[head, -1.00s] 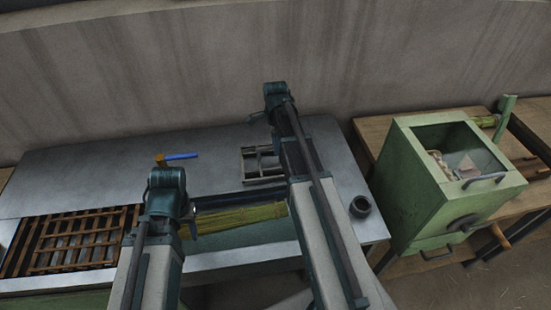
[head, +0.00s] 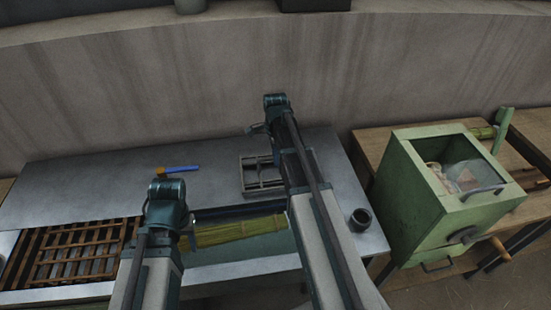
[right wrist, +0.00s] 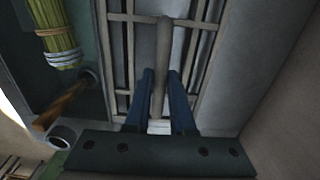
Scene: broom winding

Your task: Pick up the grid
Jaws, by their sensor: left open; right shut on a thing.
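The grey metal grid (head: 247,178) lies on the far part of the metal table, partly hidden by my right arm. In the right wrist view its thin bars (right wrist: 130,45) run beyond my fingers, with a grey rod-like handle (right wrist: 164,42) across them. My right gripper (right wrist: 157,80) is shut on that handle, its two blue fingers on either side of it.
The straw bundle (head: 240,229) lies along the table's recess. A rusty brown rack (head: 75,255) fills the left end. A blue-handled brush (head: 182,168) lies at the back, a dark cup (head: 361,219) at the right edge. A green box machine (head: 410,190) stands right.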

